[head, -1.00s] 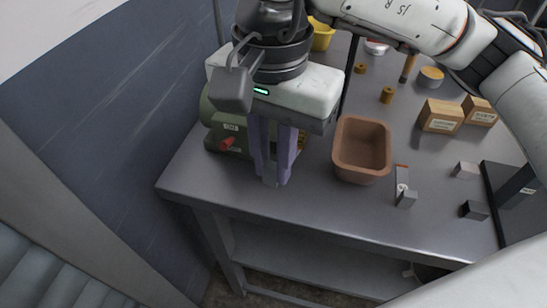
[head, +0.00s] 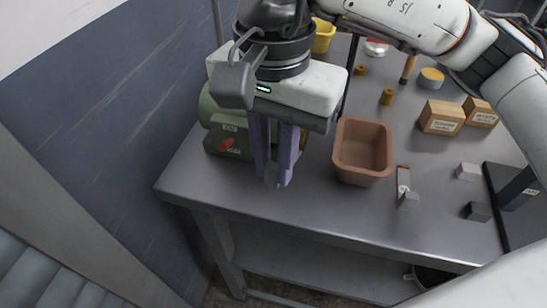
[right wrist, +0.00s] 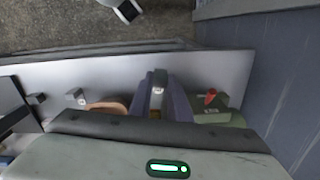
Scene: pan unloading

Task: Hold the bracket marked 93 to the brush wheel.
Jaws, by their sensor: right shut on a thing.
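My right gripper (head: 277,176) points down at the front left of the table. Its purple fingers are shut on a small grey bracket (right wrist: 158,78), whose end shows between the fingertips in the right wrist view. A pale mark shows on the bracket, but I cannot read a number. The green grinder (head: 228,138) with a red switch stands behind and left of the fingers. My left gripper is not in view.
A brown bin (head: 362,172) stands just right of the gripper. Another labelled grey bracket (head: 403,182) and grey blocks (head: 468,171) lie further right. Cardboard boxes (head: 441,117) stand behind. The table's front edge is close to the fingers; a wall is at left.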

